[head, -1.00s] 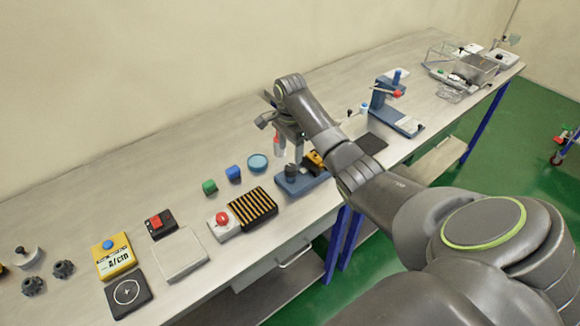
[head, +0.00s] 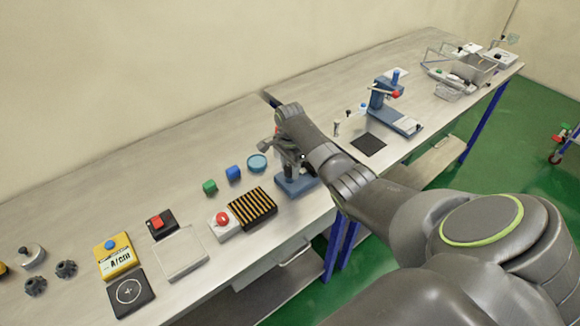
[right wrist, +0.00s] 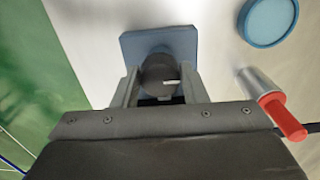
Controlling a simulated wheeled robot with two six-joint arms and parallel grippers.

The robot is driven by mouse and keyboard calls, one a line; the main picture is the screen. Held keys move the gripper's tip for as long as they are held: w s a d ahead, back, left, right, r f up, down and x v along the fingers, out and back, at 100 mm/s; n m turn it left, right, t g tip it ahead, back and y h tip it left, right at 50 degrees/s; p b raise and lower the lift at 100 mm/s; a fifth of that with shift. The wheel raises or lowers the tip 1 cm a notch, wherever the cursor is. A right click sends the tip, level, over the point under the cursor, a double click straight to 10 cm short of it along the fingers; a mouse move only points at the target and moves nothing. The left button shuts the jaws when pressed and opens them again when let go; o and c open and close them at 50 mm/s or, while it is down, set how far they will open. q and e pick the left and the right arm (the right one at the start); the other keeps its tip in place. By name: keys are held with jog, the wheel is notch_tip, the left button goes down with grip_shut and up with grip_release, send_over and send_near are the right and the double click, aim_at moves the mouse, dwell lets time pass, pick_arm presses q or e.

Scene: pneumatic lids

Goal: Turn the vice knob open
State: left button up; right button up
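The vice is a blue-based fixture with a dark round knob. Its blue base (head: 297,186) shows in the head view under my right gripper (head: 293,168), which hides most of the rest. In the right wrist view the blue base (right wrist: 150,42) lies below, and the dark knob (right wrist: 158,70) has a short white mark toward its right side. My right gripper's fingers (right wrist: 160,88) stand on either side of the knob with hardly any gap. I cannot tell whether they press on it. My left gripper is not in view.
A grey cylinder with a red end (right wrist: 284,116) and a blue round dish (right wrist: 271,18) are close by in the wrist view. A striped black-yellow block (head: 252,207) and red button box (head: 223,222) stand left of the vice. A blue stand (head: 385,100) is farther right.

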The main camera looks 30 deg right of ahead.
jog(key=c, duration=0.5)
jog(key=shift+n, duration=0.3)
